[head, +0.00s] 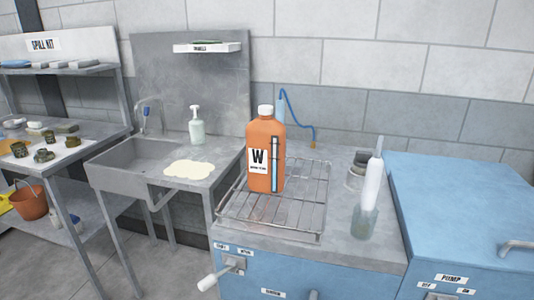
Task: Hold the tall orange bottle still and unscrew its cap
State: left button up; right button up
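The tall orange bottle (267,178) stands upright on a wire rack (308,215) on the grey counter. It has a white label marked W and a vertical clear level strip on its right side. Its white cap (265,111) sits on top of the neck. Neither of my grippers shows in the head view, and nothing is touching the bottle.
A white upright object in a clear beaker (364,222) stands right of the rack. A blue hose (297,115) hangs behind the bottle. A sink (135,160) and soap dispenser (196,128) are left. The blue pump cabinet (460,200) is right.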

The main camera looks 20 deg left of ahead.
aim_at(266, 136)
jog(key=i+j+z, duration=0.15)
jog(key=j+z, duration=0.25)
jog(key=j, duration=0.3)
jog(key=j+z, duration=0.35)
jog(key=j, duration=0.35)
jog(key=j+z, duration=0.4)
jog(key=j, duration=0.35)
